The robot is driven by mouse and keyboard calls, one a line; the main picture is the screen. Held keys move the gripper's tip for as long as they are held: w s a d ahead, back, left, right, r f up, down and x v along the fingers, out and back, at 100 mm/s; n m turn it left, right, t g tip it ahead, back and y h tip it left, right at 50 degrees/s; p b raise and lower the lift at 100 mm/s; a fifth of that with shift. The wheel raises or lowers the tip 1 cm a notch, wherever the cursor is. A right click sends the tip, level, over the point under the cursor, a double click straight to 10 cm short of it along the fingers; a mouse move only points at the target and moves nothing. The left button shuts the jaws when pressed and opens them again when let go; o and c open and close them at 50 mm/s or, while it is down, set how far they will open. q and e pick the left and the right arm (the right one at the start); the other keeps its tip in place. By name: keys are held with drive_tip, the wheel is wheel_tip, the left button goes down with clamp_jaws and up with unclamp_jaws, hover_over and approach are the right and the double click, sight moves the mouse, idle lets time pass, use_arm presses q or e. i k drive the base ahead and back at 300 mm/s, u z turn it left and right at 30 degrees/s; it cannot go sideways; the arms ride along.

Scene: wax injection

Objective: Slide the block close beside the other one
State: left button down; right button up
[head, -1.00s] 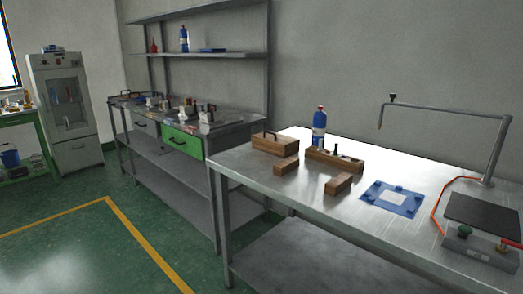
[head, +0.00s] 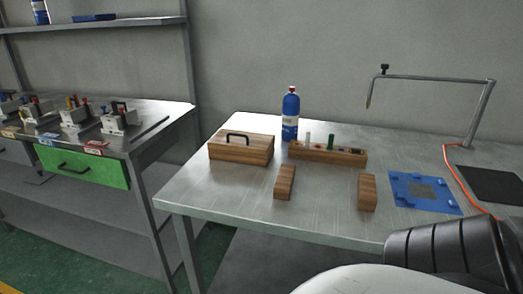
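Two small plain wooden blocks stand apart near the front edge of the metal table. The left block (head: 285,182) is in front of the gap between the wooden box and the wooden rack. The right block (head: 367,193) is nearer the blue plate, with bare table between the two blocks. Neither of my grippers shows in the head view. A dark ribbed part and a pale rounded part of my own body fill the bottom right corner and hide the table's front there.
A wooden box with a black handle (head: 241,148), a blue bottle (head: 291,115) and a wooden rack (head: 328,153) stand behind the blocks. A blue plate (head: 425,192), a black pad (head: 493,185) and a bent metal arm (head: 480,110) are right. A green-drawer bench (head: 84,167) is left.

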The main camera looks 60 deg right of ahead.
sight(283, 183)
drive_tip(key=z, duration=1.85)
